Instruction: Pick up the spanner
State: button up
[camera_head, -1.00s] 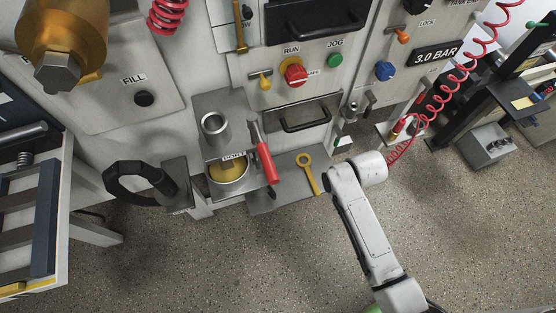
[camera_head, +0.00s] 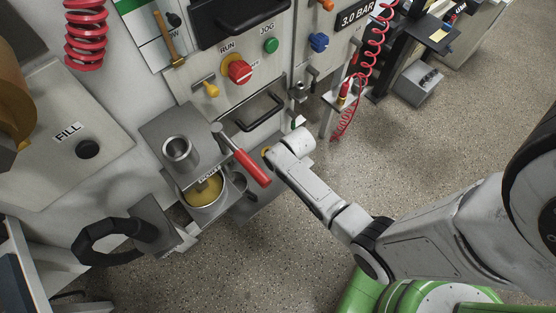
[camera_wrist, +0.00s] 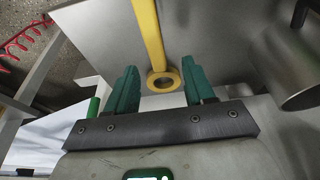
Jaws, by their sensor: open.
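The yellow spanner shows in the wrist view as a straight shaft (camera_wrist: 147,28) with a ring end (camera_wrist: 163,88). It lies on a grey metal surface (camera_wrist: 100,38). My gripper (camera_wrist: 159,80) is open, with its two green fingers either side of the ring end in the picture. I cannot tell how much height separates the fingers from it. In the head view, only a small yellow bit of the spanner (camera_head: 266,152) shows beside my wrist; the rest is hidden by my arm and the red-handled tool.
A red-handled tool (camera_head: 251,168) leans by a pot of yellow liquid (camera_head: 204,190) and a metal cup (camera_head: 178,151). The drawer handle (camera_head: 252,112) and red knob (camera_head: 240,72) are on the panel behind. A red coiled hose (camera_head: 367,75) hangs right. A metal cylinder (camera_wrist: 292,92) stands close right in the wrist view.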

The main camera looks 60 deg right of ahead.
jog(key=shift+b+x, duration=0.4)
jog(key=shift+x, duration=1.45)
jog(key=shift+d+f, duration=0.1)
jog(key=shift+d, duration=0.1)
grip_shut()
